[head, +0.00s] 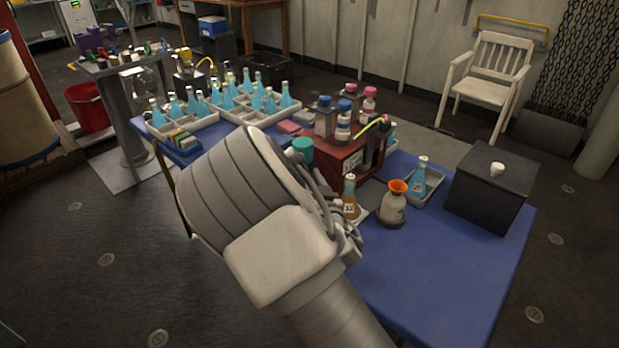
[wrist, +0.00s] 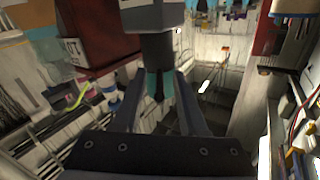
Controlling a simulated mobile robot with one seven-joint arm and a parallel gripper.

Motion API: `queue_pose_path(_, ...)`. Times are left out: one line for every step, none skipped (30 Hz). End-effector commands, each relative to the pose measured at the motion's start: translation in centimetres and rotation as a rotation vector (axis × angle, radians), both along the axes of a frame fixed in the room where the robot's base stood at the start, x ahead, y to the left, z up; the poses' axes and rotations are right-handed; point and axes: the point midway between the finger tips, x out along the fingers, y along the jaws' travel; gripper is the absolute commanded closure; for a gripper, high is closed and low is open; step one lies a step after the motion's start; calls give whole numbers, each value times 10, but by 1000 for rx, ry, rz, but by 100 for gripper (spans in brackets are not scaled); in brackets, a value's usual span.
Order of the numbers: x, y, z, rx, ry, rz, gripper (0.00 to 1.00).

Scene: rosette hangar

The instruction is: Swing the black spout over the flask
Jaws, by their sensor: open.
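My gripper (wrist: 161,82) is open in the wrist view, its two dark fingers apart. A dark grey part with teal below it (wrist: 152,80) shows between or beyond them; I cannot tell whether it touches either finger. In the head view my arm hides the fingers. A squat grey flask (head: 392,211) with an orange funnel stands upright on the blue table. A dark upright fitting (head: 371,153) with a yellow-green tube (head: 371,128) stands at the right end of the red box (head: 345,168). I cannot make out for certain which part is the black spout.
An amber bottle (head: 349,196) and a blue bottle in a tray (head: 421,182) stand near the flask. A black box (head: 491,190) stands at the table's right. Several blue bottles fill trays at the left. The blue table (head: 445,285) is clear at front right.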

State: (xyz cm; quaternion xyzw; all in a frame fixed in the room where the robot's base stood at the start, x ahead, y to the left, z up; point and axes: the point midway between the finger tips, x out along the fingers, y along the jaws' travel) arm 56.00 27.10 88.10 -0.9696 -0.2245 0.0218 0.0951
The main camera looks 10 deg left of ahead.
Motion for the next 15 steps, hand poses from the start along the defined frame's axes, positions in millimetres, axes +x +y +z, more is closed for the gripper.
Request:
queue_pose_path(0,0,0,0,0,0,58)
queue_pose_path(0,0,0,0,0,0,58)
queue_pose_path(0,0,0,0,0,0,58)
queue_pose_path(0,0,0,0,0,0,58)
queue_pose_path(0,0,0,0,0,0,58)
queue_pose_path(0,0,0,0,0,0,60)
queue_pose_path(0,0,0,0,0,0,65)
queue_pose_path(0,0,0,0,0,0,71)
queue_pose_path(0,0,0,0,0,0,78)
queue_pose_path(0,0,0,0,0,0,83)
queue_pose_path(0,0,0,0,0,0,89)
queue_pose_path(0,0,0,0,0,0,96)
queue_pose_path(0,0,0,0,0,0,100)
queue_pose_path(0,0,0,0,0,0,100)
queue_pose_path(0,0,0,0,0,0,100)
